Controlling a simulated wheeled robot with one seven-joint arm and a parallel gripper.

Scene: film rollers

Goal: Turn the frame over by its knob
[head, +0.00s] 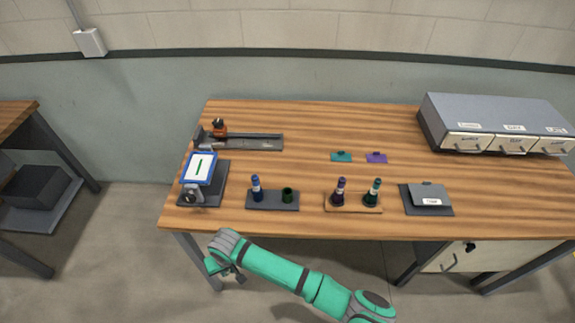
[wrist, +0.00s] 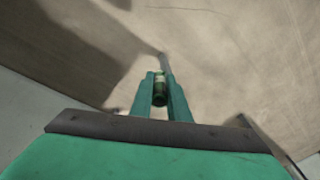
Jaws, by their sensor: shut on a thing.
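The frame (head: 200,168) is blue-edged with a white face and a short green line. It sits tilted on a dark stand (head: 214,190) at the table's left front. Its round grey knob (head: 193,196) is at the near side. My gripper (head: 232,274) is off the table's front edge, below and right of the knob and apart from it in the picture. In the wrist view the fingers (wrist: 160,98) are shut on a small green cylinder (wrist: 159,88) with a paler band. Its lower part is hidden by the fingers.
A dark rack (head: 272,206) holds a blue bottle (head: 256,188) and a green cup (head: 288,195). Two dark bottles stand on a wooden-edged tray (head: 353,209). A grey rail (head: 250,142) lies behind the frame. A drawer cabinet (head: 490,115) is at the right. The table's middle is mostly clear.

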